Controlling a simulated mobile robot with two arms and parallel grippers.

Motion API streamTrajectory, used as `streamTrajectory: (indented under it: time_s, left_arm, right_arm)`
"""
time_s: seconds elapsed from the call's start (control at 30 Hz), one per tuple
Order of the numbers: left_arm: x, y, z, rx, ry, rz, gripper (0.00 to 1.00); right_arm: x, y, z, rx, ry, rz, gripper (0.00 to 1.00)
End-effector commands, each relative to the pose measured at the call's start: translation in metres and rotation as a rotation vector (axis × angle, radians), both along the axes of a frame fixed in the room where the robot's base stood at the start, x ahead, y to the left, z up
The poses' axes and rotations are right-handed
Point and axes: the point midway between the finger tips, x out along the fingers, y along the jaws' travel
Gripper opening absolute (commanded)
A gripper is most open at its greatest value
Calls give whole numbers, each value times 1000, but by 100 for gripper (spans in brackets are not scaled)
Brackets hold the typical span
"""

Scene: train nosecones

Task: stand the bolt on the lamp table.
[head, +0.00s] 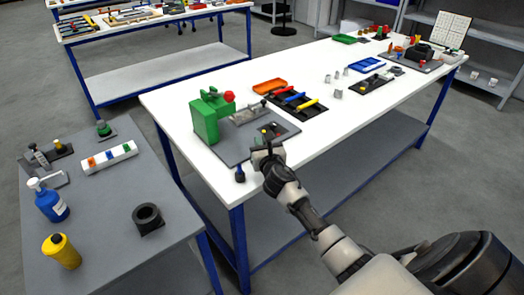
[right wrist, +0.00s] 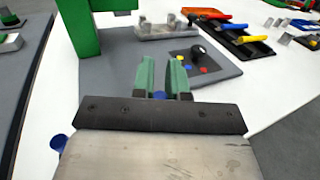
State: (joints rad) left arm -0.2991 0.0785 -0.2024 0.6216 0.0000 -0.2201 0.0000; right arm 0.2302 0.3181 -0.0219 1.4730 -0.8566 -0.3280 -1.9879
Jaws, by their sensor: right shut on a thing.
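My right gripper (head: 268,150) is above the front edge of the white table (head: 190,125), beside a dark grey plate (head: 228,153). Beyond the fingers, the plate bears small yellow, blue and red round spots (right wrist: 203,69) and a black knob (right wrist: 199,52). No lamp is clearly recognizable. My left gripper is not in view.
A green press-like block (head: 204,122) stands on the plate's left. A grey table (head: 110,200) at left holds a blue bottle (head: 50,203) and a yellow bottle (head: 62,251).

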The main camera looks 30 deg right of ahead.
Motion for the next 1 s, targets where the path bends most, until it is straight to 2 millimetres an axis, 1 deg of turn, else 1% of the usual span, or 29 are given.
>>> streamTrajectory:
  time_s: [0.03, 0.1, 0.2, 0.4, 0.53, 0.57, 0.7, 1.0]
  left_arm:
    - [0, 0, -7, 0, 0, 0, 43]
    - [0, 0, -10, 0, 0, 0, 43]
    - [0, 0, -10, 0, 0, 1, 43]
    - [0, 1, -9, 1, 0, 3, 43]
    - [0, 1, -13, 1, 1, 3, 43]
    - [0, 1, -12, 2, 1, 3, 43]
    - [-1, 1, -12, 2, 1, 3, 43]
    - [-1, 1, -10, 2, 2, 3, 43]
  right_arm:
    - [0, 1, -13, 6, 1, -2, 0]
    - [0, 0, -21, 4, 1, -1, 0]
    - [0, 0, -23, 1, 0, 0, 0]
    - [-1, 0, -22, 0, 0, 0, 0]
    - [-1, 0, -27, 0, 0, 0, 0]
    - [-1, 0, -26, 0, 0, 0, 17]
    - [-1, 0, -25, 0, 0, 0, 38]
    - [-1, 0, -23, 1, 0, 0, 39]
